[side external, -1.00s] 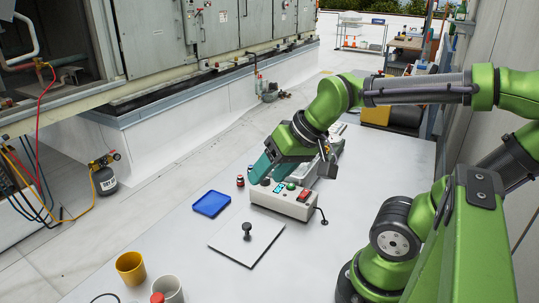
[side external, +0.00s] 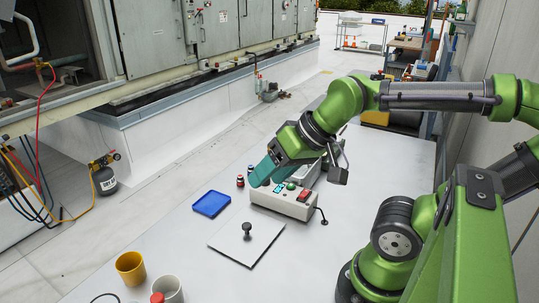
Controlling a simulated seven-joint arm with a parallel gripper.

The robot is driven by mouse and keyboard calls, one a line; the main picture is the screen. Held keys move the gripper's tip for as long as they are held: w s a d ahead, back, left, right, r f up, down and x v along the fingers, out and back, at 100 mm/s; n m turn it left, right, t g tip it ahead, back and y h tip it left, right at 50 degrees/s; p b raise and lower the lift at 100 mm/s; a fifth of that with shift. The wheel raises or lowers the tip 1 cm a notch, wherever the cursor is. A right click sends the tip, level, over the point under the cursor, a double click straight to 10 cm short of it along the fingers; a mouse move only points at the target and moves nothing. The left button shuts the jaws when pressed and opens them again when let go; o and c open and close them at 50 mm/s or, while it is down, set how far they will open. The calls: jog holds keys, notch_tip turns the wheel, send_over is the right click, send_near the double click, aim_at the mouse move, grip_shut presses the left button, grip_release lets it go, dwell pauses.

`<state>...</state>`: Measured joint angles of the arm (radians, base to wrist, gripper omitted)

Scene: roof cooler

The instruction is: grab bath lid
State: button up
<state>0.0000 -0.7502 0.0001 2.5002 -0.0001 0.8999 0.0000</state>
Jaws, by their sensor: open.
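A flat pale square lid (side external: 227,243) with an upright black knob (side external: 247,231) in its middle lies on the light work surface. I take this to be the bath lid. My gripper (side external: 262,174) has teal fingers and hangs beyond the lid, up and to the right of it in the picture, apart from the knob. It appears over the left end of a control box (side external: 285,202) and hides part of it. The gap between the fingers is not clearly visible, and nothing shows held in them.
A blue tray (side external: 211,204) lies left of the control box, with two small dark bottles (side external: 240,181) behind it. A yellow cup (side external: 130,268) and a pale cup (side external: 170,288) stand at the front left. The surface between lid and cups is clear.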

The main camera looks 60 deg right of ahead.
dwell(0.6)
jog(key=m+g+h, duration=0.1)
jog(key=g+h, duration=0.1)
jog(key=g, duration=0.5)
send_over(246, 225)
jog(key=f, duration=1.6)
jog(key=shift+s+d+f, duration=0.1)
jog(key=shift+s+d, duration=0.05)
jog(key=shift+d, duration=0.1)
jog(key=shift+a+f, duration=0.15)
jog(key=shift+f, duration=2.85)
jog(key=shift+c, duration=0.4)
grip_shut()
